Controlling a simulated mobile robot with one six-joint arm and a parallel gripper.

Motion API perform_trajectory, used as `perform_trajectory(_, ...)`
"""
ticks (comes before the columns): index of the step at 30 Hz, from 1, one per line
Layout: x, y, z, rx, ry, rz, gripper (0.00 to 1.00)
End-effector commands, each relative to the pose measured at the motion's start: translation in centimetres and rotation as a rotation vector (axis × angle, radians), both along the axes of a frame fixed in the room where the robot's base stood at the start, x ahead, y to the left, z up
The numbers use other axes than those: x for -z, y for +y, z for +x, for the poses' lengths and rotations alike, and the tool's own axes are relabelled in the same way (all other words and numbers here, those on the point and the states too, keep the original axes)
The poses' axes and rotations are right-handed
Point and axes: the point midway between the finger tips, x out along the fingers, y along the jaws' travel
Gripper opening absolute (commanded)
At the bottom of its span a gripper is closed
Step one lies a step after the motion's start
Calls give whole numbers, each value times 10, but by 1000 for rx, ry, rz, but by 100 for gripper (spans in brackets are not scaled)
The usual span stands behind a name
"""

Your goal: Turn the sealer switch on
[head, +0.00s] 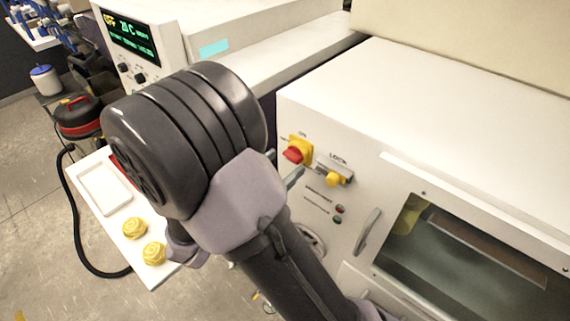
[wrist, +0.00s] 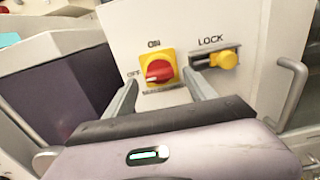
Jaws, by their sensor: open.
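The sealer switch, a red rotary knob (wrist: 159,71) on a yellow plate (wrist: 150,57), is on the white machine's front panel. ON is printed above it and OFF to its left; the knob's grip lies roughly sideways, toward OFF. The switch also shows in the head view (head: 294,154). My gripper (wrist: 161,78) is open, with one finger on each side of the knob and a little below it in the wrist view. I cannot tell whether either finger touches it. In the head view my arm hides most of the gripper; one fingertip shows below the switch.
A yellow-knobbed bolt (wrist: 226,59) under LOCK sits close to the right finger. A grey door handle (head: 367,232) and a window (head: 470,250) are farther right. A white shelf (head: 128,258) with yellow items is at left.

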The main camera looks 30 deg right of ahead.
Motion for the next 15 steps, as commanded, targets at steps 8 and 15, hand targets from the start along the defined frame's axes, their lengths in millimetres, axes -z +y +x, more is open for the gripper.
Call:
perform_trajectory(8, 0, -17, 6, 0, 0, 1, 65)
perform_trajectory(15, 0, -17, 6, 0, 0, 0, 51)
